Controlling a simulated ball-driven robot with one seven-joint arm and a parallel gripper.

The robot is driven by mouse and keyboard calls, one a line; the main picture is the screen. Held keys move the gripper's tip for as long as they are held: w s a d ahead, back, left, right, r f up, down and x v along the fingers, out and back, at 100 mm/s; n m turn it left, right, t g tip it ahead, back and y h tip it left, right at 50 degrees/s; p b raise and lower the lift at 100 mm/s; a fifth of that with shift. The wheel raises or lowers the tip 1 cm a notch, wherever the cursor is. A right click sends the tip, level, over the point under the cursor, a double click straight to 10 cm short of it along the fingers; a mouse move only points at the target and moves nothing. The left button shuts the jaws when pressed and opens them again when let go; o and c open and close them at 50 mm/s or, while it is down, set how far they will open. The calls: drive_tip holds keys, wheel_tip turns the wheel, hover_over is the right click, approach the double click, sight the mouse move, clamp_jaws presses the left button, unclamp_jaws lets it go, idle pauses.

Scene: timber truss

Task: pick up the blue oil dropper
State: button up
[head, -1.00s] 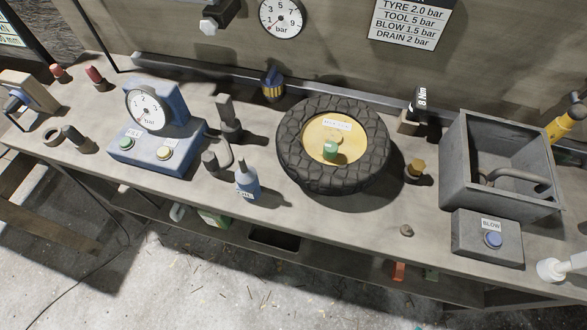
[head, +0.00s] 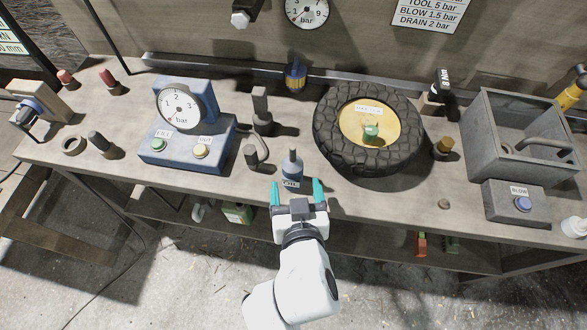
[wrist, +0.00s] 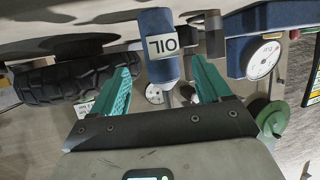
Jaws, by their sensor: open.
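The blue oil dropper (head: 291,172) stands upright near the front edge of the bench, with a dark nozzle on top and a white label. In the wrist view the dropper (wrist: 156,68) appears upside down, its OIL label facing my camera, between and beyond my teal fingers. My gripper (head: 298,186) is open and empty at the bench's front edge, just in front of the dropper. In the wrist view my gripper (wrist: 163,75) has one finger on each side of the dropper, with visible gaps. I cannot tell how far the fingertips reach along its body.
A blue gauge box (head: 187,150) stands to the left, with a small dark fitting (head: 251,156) and hose close to the dropper. A tyre (head: 332,147) lies to the right. A grey bin (head: 475,140) is farther right. The bench front beside the dropper is fairly clear.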

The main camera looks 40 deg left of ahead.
sight(294, 179)
drive_tip(key=shift+x, duration=3.35)
drive_tip(key=shift+f, duration=0.1)
drive_tip(key=c, duration=1.2)
drive_tip(key=shift+c, duration=0.4)
drive_tip(key=shift+p, duration=0.3)
